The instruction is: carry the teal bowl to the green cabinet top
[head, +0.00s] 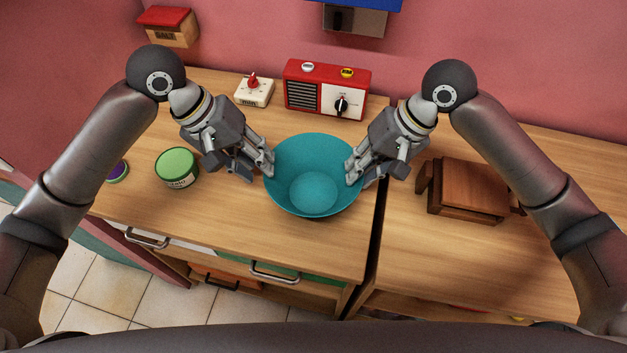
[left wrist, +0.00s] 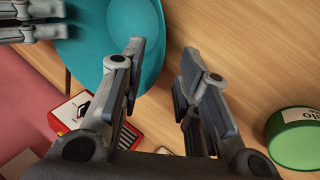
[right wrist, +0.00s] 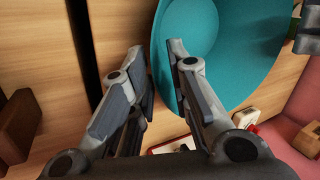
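The teal bowl (head: 312,190) stands upright and empty on the left wooden worktop (head: 225,215), close to its right edge. My left gripper (head: 255,172) is at the bowl's left rim, one finger inside and one outside. In the left wrist view its fingers (left wrist: 163,58) are apart, with a clear gap around the rim. My right gripper (head: 361,172) straddles the right rim the same way. In the right wrist view its fingers (right wrist: 155,55) are apart by a smaller gap. A green front (head: 325,284) shows below the left worktop; I cannot tell whether it is the green cabinet.
A green-lidded tin (head: 177,168) stands left of the bowl. A red radio (head: 325,90) and a white timer (head: 253,92) stand behind it. A dark gap (head: 378,235) separates the right worktop, which holds a brown wooden object (head: 468,188). Drawer handles (head: 275,274) project at the front.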

